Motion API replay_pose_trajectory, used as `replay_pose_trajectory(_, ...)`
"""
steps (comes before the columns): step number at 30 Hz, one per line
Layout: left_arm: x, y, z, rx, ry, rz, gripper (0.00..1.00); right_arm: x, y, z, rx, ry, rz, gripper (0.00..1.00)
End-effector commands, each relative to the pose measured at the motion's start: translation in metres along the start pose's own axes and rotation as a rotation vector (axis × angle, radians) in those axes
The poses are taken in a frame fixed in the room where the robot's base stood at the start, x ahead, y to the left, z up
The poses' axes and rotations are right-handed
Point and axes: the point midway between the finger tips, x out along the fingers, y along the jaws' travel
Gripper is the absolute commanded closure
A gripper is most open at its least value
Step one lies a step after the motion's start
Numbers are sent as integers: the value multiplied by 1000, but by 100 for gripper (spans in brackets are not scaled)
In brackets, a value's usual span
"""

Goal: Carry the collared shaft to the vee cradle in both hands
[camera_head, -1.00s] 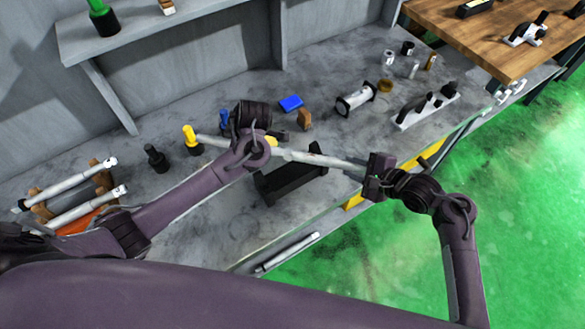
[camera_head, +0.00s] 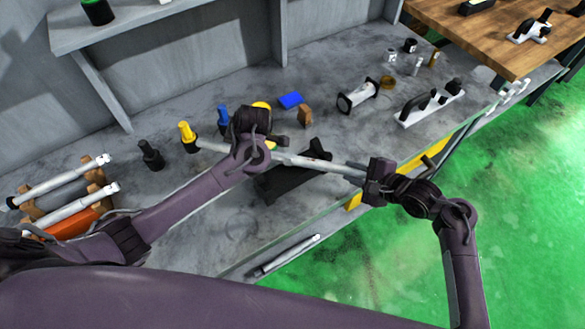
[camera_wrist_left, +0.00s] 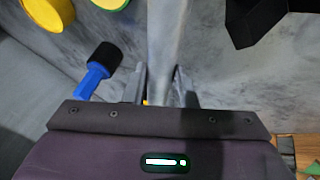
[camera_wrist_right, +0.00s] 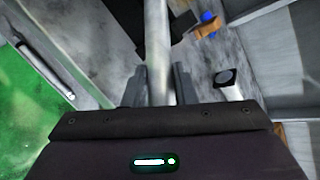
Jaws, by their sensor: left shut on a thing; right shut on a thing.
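The collared shaft (camera_head: 312,162), a long pale grey bar, is held across both hands, running from upper left to lower right in the head view. My left gripper (camera_head: 270,150) is shut around it left of its middle; its fingers flank the shaft (camera_wrist_left: 168,45) in the left wrist view. My right gripper (camera_head: 366,178) is shut on it near its right end; the shaft (camera_wrist_right: 157,45) also runs between the fingers in the right wrist view. The black block that looks like the vee cradle (camera_head: 285,184) stands below the shaft, partly hidden; I cannot tell whether they touch.
A wooden rack with two more shafts (camera_head: 65,180) stands at the left. Black, yellow (camera_head: 187,137) and blue (camera_head: 223,117) bottle-like tools stand behind my left arm. A white cylinder fixture (camera_head: 357,97) and a black-and-white fixture (camera_head: 432,103) are at the right. The bench's front edge is close.

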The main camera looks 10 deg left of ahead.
Motion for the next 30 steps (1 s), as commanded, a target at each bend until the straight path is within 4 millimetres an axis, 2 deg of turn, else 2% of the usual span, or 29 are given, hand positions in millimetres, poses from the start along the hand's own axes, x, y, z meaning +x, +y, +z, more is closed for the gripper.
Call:
replay_pose_trajectory(5, 8, 0, 2, -4, 0, 6, 100, 4, 3, -5, -4, 0, -10, 100)
replay_pose_trajectory(6, 8, -2, 2, -1, 1, 0, 72, 4, 6, -6, 0, 3, -1, 72)
replay_pose_trajectory(10, 8, -2, 2, -1, 1, 0, 55, 4, 6, -5, 0, 2, 0, 55)
replay_pose_trajectory(18, 7, -2, 3, 0, 0, 0, 54, 4, 6, -4, 0, 1, 0, 54)
replay_pose_trajectory(22, -1, 0, 2, 1, 0, 4, 54, 4, 6, -4, 0, 0, 0, 54)
replay_pose_trajectory(26, -22, 0, 1, 2, 3, 6, 54, 4, 6, -4, 0, 0, 0, 54)
replay_pose_trajectory(30, -54, 0, 2, 1, 1, 9, 54, 4, 6, -4, 0, 0, 0, 54)
